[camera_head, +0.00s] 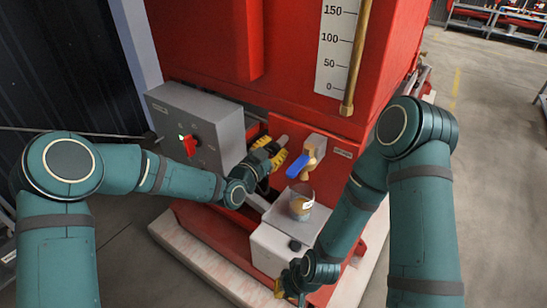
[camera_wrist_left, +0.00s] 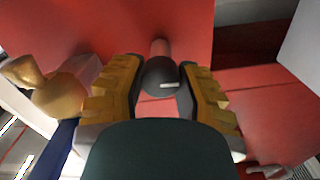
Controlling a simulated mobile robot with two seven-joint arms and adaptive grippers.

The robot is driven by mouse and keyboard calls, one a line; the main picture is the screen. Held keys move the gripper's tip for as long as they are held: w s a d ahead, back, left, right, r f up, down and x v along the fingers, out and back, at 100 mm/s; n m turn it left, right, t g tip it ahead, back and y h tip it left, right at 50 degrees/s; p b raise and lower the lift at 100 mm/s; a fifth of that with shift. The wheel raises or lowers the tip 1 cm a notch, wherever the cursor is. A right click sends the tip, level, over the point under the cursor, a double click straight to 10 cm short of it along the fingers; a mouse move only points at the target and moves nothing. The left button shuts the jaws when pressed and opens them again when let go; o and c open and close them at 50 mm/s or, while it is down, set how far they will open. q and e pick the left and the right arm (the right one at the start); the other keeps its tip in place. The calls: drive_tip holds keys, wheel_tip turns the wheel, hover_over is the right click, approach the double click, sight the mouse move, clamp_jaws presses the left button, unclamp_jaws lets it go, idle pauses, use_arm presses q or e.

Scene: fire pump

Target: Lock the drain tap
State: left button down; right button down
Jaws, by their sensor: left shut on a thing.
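The brass drain tap (camera_head: 310,158) with its blue lever (camera_head: 297,167) sticks out of the red pump's front. The tap (camera_wrist_left: 62,95) and lever (camera_wrist_left: 60,148) also show at the left of the left wrist view. My left gripper (camera_head: 277,150) is left of the tap, apart from the lever. Its yellow fingers (camera_wrist_left: 160,88) are shut on a dark rounded piece (camera_wrist_left: 160,78) with a paler stem; I cannot tell what it is. My right gripper (camera_head: 291,284) is low, by the grey box; its fingers are too small and partly hidden to read.
A clear cup (camera_head: 301,203) with amber liquid stands below the tap on a pale grey box (camera_head: 275,248). A grey control box (camera_head: 197,122) with a red switch is left of my left gripper. The red pump body (camera_head: 310,90) with a scale rises behind.

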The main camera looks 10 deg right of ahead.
use_arm(q)
drive_tip(key=m+b, duration=0.5)
drive_tip(key=b, duration=0.3)
drive_tip(key=shift+d+m, duration=0.15)
drive_tip(key=shift+m, duration=0.25)
drive_tip(key=shift+s+m, duration=0.1)
drive_tip(key=shift+m, duration=0.3)
drive_tip(key=shift+r+m+b, duration=0.1)
drive_tip(key=shift+m+b, duration=0.35)
drive_tip(key=shift+m, duration=1.35)
drive_tip(key=m, duration=0.3)
drive_tip(key=shift+m, duration=1.9)
